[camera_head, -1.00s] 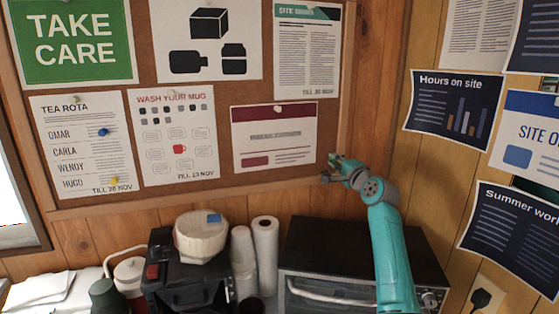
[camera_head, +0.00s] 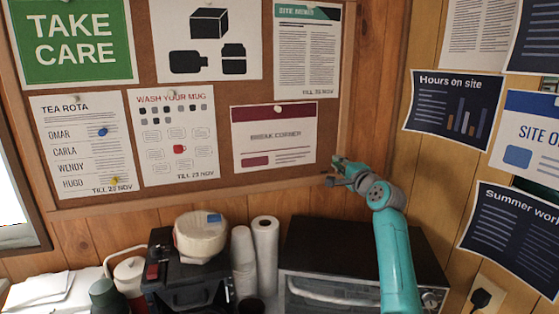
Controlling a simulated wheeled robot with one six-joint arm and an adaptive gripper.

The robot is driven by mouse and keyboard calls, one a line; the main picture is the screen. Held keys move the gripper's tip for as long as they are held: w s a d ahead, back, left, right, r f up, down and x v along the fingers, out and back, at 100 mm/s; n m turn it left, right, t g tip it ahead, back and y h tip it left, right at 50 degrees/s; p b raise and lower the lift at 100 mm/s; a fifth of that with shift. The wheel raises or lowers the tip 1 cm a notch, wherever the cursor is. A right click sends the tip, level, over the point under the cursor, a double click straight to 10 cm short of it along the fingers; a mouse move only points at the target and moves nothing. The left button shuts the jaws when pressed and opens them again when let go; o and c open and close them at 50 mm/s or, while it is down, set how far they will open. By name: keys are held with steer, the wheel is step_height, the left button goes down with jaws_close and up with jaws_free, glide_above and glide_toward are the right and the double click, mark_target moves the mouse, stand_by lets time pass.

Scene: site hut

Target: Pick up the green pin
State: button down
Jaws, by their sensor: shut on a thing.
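My gripper (camera_head: 334,170) is at the lower right edge of the cork board, to the right of the Break Corner notice (camera_head: 275,140). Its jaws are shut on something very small. A tiny green spot shows at the jaws, consistent with the green pin, but the fingers mostly hide it. No other green pin shows on the board. A blue pin (camera_head: 103,132) and a yellow pin (camera_head: 115,181) are on the Tea Rota sheet (camera_head: 80,150).
The cork board (camera_head: 225,185) holds several pinned notices. Below are a black oven (camera_head: 330,250), paper rolls (camera_head: 265,250) and a black machine with a white tub (camera_head: 200,238) on top. Dark posters (camera_head: 450,110) hang on the right wall.

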steer(key=shift+s, duration=0.1)
steer(key=s+r, duration=0.1)
steer(key=s+d+r, duration=0.1)
steer(key=s, duration=0.2)
steer(key=shift+s+d+r, duration=0.25)
steer(key=shift+s+r, duration=0.05)
steer(key=shift+r, duration=0.1)
stand_by(0.4)
